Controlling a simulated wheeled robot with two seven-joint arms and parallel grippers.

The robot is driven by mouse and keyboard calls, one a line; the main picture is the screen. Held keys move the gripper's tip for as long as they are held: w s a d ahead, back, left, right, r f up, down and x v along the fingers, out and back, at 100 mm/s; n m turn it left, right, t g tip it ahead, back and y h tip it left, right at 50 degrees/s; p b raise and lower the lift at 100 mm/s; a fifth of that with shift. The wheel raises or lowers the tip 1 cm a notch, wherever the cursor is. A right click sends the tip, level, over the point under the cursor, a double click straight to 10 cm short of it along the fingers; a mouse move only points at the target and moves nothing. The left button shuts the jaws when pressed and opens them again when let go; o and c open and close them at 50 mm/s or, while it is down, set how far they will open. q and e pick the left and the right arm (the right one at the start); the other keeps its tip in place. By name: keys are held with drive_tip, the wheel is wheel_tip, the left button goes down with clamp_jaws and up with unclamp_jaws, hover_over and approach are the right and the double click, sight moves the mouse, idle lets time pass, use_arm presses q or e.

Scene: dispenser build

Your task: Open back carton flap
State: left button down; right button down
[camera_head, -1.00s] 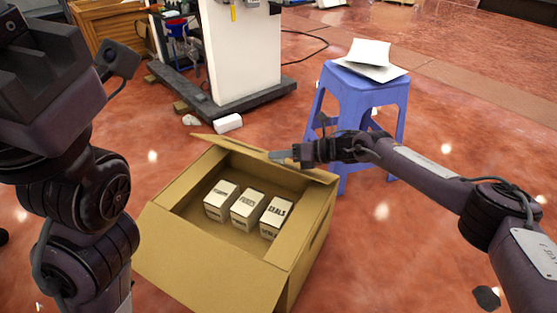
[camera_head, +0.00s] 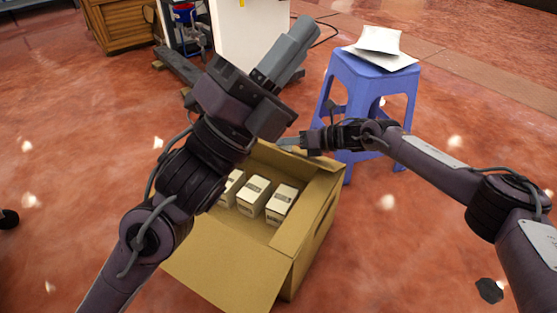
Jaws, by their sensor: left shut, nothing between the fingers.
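The open brown carton (camera_head: 318,232) stands on the floor with its front flap (camera_head: 225,275) folded out toward me. Its back flap (camera_head: 322,163) shows as a strip along the far edge, partly hidden by my arms. My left gripper (camera_head: 304,32) is shut and empty, raised above and beyond the carton's far side, and its arm crosses the carton's left part. My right gripper (camera_head: 284,142) is at the carton's far edge by the back flap, pointing left. I cannot tell whether it touches the flap or how its fingers stand.
Several small white labelled boxes (camera_head: 281,204) stand inside the carton. A blue stool (camera_head: 372,90) with white sheets (camera_head: 380,40) stands behind right, close to my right arm. A white machine column (camera_head: 240,35) stands at the back.

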use_arm(q)
drive_tip(key=w+d+f+m+y, duration=0.15)
drive_tip(key=w+f+y, duration=0.25)
drive_tip(key=f, duration=0.5)
drive_tip(key=w+d+f+m+y, duration=0.1)
drive_tip(key=w+f+m+y, duration=0.25)
drive_tip(key=f, duration=0.55)
drive_tip(key=w+a+f+m+y, duration=0.3)
drive_tip(key=a+f+y, duration=0.1)
drive_tip(key=f, duration=0.6)
drive_tip(key=w+a+f+m+y, duration=0.25)
drive_tip(key=a+f+y, duration=0.25)
drive_tip(key=f, duration=0.6)
drive_tip(key=w+d, duration=0.6)
drive_tip(key=w, duration=0.4)
drive_tip(key=shift+d+g, duration=0.3)
